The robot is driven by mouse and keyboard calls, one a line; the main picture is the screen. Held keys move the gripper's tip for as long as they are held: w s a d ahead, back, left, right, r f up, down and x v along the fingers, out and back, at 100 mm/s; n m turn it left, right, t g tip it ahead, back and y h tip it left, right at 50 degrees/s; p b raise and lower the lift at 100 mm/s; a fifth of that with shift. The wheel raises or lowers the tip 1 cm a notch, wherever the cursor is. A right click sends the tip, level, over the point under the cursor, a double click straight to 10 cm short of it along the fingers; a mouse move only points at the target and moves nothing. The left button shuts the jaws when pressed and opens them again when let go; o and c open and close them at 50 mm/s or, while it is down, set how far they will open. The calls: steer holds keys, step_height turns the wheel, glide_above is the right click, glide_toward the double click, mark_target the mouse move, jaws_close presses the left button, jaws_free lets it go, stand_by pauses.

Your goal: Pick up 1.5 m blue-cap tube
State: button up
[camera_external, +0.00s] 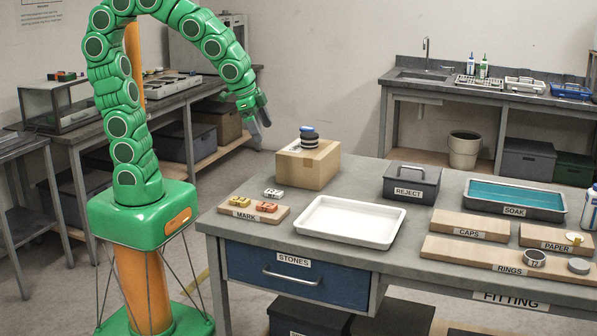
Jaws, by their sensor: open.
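A short dark banded cylinder with a blue top (309,137) stands upright on a cardboard box (310,165) at the back left of the grey table. It is the only blue-topped piece I can make out on this table; I cannot tell whether it is the 1.5 m blue-cap tube. My green gripper (261,126) hangs in the air to the left of the box and a little higher than it. Its grey fingers point down and are apart, with nothing between them. It does not touch the box or the cylinder.
A white empty tray (352,238) lies in the table's middle. A MARK board (236,218) holds small coloured blocks. A REJECT bin (410,201), a SOAK tray (477,210), and CAPS (468,219), PAPER and RINGS boards fill the right side. A sink bench (490,95) stands behind.

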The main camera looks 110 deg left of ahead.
mark_target(307, 128)
steer(key=w+a+t+y, duration=0.1)
steer(key=w+a+t, duration=0.1)
steer(key=w+a, duration=0.65)
steer(key=a+f, duration=0.1)
steer(key=a, duration=0.4)
steer(key=s+a+n+t+y, duration=0.1)
steer(key=a, duration=0.5)
steer(key=a+f+t, duration=0.1)
steer(key=a, duration=0.4)
steer(key=shift+s+a+f+n+y, duration=0.15)
steer(key=shift+a+f+n+y, duration=0.15)
steer(key=shift+a+f, duration=0.1)
steer(key=s+a+f+t, duration=0.1)
steer(key=s+a+f, duration=0.1)
steer(key=s+a, duration=0.1)
steer(key=s+a+f+n+t, duration=0.1)
steer(key=s+a+f+t, duration=0.1)
steer(key=a, duration=0.4)
steer(key=s+a+f+n+t+y, duration=0.1)
steer(key=s+a+f, duration=0.3)
steer(key=s+a, duration=0.1)
steer(key=shift+s+a+f, duration=0.15)
steer(key=shift+s+a, duration=0.1)
steer(key=shift+s, duration=0.15)
steer(key=shift+s+f+t, duration=0.15)
steer(key=shift+s+t, duration=0.05)
steer(key=shift+t, duration=0.1)
steer(key=shift+x, duration=2.5)
steer(key=c, duration=1.2)
